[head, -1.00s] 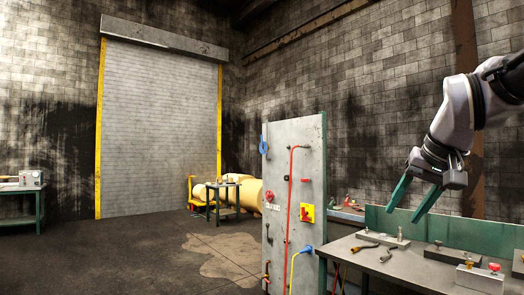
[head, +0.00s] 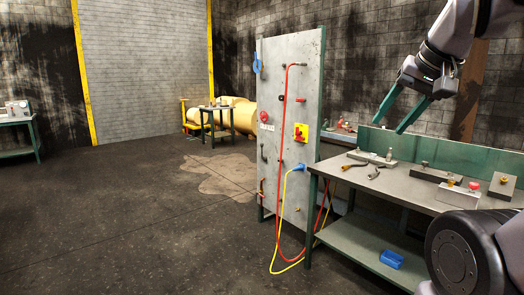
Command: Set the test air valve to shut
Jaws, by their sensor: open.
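The grey upright panel (head: 272,140) carries several controls, and no label lets me tell which is the test air valve. It has a red handle (head: 300,100), a red round knob (head: 263,116), a yellow switch plate with a red handle (head: 300,132) and a small lever low on its left side (head: 261,187). On the bench, a grey block carries a red knob (head: 473,186). My gripper (head: 391,124) is open and empty, its green fingers apart above the back of the bench, right of the panel. It touches none of these.
The green-framed bench (head: 400,182) holds metal blocks and dark hose ends. Red and yellow hoses (head: 274,256) hang from the panel to the floor. A blue bin (head: 391,259) sits on the lower shelf. The floor (head: 130,220) at left is clear.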

